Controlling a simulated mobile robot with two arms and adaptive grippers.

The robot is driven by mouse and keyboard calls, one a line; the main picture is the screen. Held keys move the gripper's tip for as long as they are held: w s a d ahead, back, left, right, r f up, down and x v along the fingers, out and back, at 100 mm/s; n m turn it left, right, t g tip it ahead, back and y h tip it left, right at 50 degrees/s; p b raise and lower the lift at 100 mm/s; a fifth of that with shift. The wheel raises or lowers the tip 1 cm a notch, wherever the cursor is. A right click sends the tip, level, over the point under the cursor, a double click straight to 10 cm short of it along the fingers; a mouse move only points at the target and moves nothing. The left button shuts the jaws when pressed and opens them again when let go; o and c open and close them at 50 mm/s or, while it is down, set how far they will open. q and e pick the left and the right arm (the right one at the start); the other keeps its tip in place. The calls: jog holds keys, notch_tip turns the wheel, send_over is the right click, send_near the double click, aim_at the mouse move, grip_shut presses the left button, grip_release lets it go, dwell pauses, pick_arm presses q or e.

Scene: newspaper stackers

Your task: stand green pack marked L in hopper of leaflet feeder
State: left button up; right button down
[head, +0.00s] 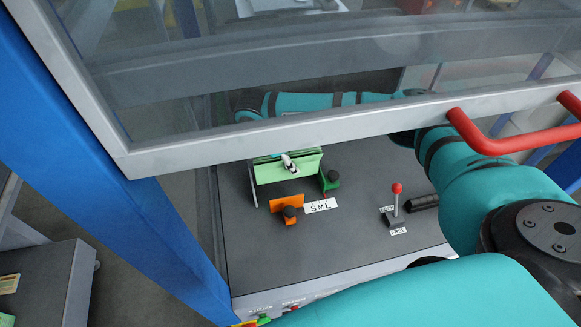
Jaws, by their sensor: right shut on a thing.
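The green pack (286,173) stands on edge in the hopper of the leaflet feeder (260,240), between a thin grey side plate (252,183) on the left and a green knobbed guide (329,181) on the right. Any mark on the pack is too small to read. My right gripper (288,163) shows only as a small white and black tip at the pack's upper edge, shut on the pack. The rest of this gripper is hidden behind the grey frame bar. My left gripper is not in view.
An orange knobbed guide (285,209) sits before the pack, beside an "S M L" label (321,206). A red-knobbed lever (396,198) stands right. A glazed guard with a grey frame (300,130) and red handle (490,141) overhangs my arm. A blue post (180,235) stands left.

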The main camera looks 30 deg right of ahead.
notch_tip(320, 180, down, 4)
jog(key=shift+r+p, duration=0.15)
jog(key=shift+p, duration=0.25)
jog(key=c, duration=1.4)
grip_release()
jog(key=o, duration=0.4)
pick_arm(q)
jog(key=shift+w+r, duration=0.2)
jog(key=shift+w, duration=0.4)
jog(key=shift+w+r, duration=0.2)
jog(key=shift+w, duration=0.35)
pick_arm(e)
jog(key=shift+a+r, duration=0.1)
jog(key=shift+r, duration=0.05)
jog(key=b+v, duration=0.3)
jog(key=v, duration=0.7)
jog(key=shift+w+a+r, duration=0.15)
jog(key=shift+a+r, duration=0.05)
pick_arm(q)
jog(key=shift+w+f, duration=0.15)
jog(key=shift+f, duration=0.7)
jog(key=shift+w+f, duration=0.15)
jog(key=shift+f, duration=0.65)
pick_arm(e)
jog(key=shift+a+r, duration=0.15)
jog(key=shift+r, duration=0.4)
